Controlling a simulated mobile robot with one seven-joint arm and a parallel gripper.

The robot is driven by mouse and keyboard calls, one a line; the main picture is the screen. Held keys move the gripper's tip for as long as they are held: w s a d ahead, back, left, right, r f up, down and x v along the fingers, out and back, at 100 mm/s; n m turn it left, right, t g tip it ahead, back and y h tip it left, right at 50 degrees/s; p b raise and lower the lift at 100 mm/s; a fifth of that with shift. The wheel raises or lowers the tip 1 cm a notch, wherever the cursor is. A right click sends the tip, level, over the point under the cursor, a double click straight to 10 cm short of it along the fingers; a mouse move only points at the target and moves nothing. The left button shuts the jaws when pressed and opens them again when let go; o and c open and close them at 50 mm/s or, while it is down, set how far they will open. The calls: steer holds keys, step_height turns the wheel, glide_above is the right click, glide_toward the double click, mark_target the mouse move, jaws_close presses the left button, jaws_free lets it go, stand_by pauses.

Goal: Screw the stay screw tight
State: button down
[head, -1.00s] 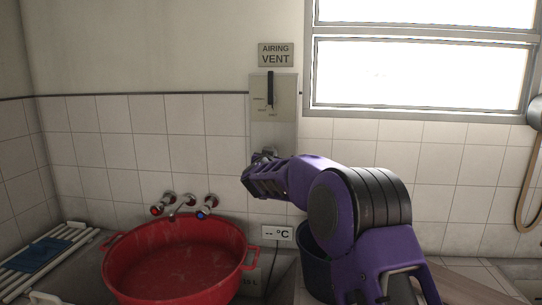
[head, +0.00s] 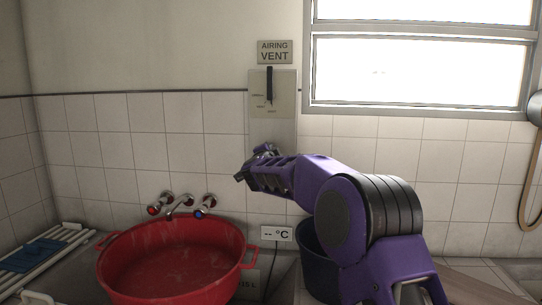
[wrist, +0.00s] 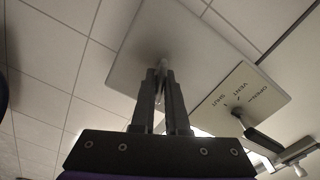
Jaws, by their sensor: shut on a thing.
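The stay screw (wrist: 161,66) shows only as a small pale piece between my fingertips, against a plain grey plate (wrist: 185,55). My gripper (wrist: 160,78) is shut on it, with its two dark fingers pointing at the plate. In the head view my gripper (head: 262,158) is at the lower part of the wall panel, below the vent lever, and hides the screw there. The black vent lever (head: 269,84) stands upright on a pale plate (head: 286,92) under the "AIRING VENT" sign (head: 275,52). How far the screw is in cannot be told.
A red tub (head: 175,280) stands at lower left under two taps (head: 178,205). A dark blue bucket (head: 314,262) is partly behind my arm. A "°C" display (head: 276,234) hangs below my gripper. A window (head: 420,70) is at upper right.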

steer(key=m+b, duration=0.2)
steer(key=m, duration=0.3)
steer(key=shift+f, duration=0.2)
steer(key=shift+m, duration=0.3)
steer(key=c, duration=1)
jaws_free()
steer(key=shift+o, duration=0.2)
steer(key=shift+r, duration=0.1)
steer(key=s, duration=1.7)
steer(key=shift+s+a+b, duration=0.2)
steer(key=shift+a+b, duration=0.05)
steer(key=shift+b, duration=0.15)
